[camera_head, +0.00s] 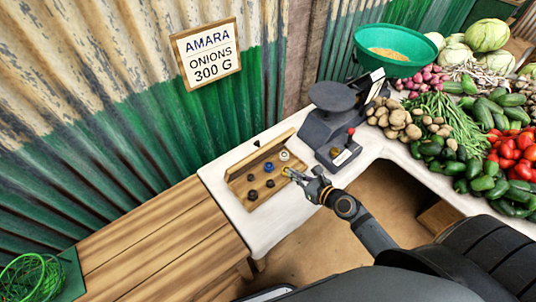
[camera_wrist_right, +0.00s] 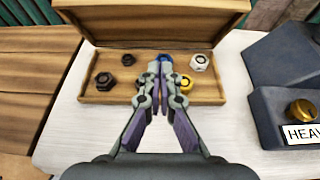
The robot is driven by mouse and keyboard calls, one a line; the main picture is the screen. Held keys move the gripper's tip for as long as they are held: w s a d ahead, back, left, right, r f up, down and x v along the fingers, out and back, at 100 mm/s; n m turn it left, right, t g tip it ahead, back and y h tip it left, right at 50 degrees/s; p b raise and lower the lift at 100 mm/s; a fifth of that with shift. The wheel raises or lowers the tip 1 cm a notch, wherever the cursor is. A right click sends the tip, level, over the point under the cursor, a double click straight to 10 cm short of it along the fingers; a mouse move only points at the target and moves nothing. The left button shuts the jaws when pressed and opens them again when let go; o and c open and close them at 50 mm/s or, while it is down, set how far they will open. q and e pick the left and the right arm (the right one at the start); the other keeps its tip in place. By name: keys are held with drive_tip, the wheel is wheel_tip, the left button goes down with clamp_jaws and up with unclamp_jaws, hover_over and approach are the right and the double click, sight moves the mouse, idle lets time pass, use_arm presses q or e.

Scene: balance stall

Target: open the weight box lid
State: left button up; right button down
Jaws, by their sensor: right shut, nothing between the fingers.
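The wooden weight box (camera_head: 262,201) sits on the white cloth-covered table, left of the scale. Its lid (camera_head: 259,153) stands raised along the back edge, and the inside is exposed. The raised lid also shows at the top of the right wrist view (camera_wrist_right: 150,20). Inside are several hex weights: dark ones (camera_wrist_right: 103,79), a blue one (camera_head: 268,167), a white one (camera_wrist_right: 199,62) and a yellow one (camera_wrist_right: 186,83), partly hidden by my fingers. My right gripper (camera_wrist_right: 160,70) is shut and empty at the box's front right, in front of the lid. My left gripper is not in view.
A dark scale (camera_head: 330,125) stands right of the box, close by. Potatoes (camera_head: 397,120), peppers and other vegetables fill the right side. A bare wooden bench (camera_head: 150,245) lies left. A corrugated wall with an onion sign (camera_head: 207,52) rises behind. White table space borders the box.

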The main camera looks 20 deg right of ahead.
sight(257, 152)
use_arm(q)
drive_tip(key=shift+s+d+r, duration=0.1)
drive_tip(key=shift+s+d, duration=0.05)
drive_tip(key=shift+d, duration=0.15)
use_arm(e)
drive_tip(key=r+x, duration=0.1)
drive_tip(key=x, duration=0.7)
drive_tip(key=w+r+x, duration=0.1)
drive_tip(key=x, duration=0.3)
drive_tip(key=shift+w+a+r, duration=0.2)
drive_tip(key=shift+w+a, duration=0.05)
drive_tip(key=shift+a, duration=0.1)
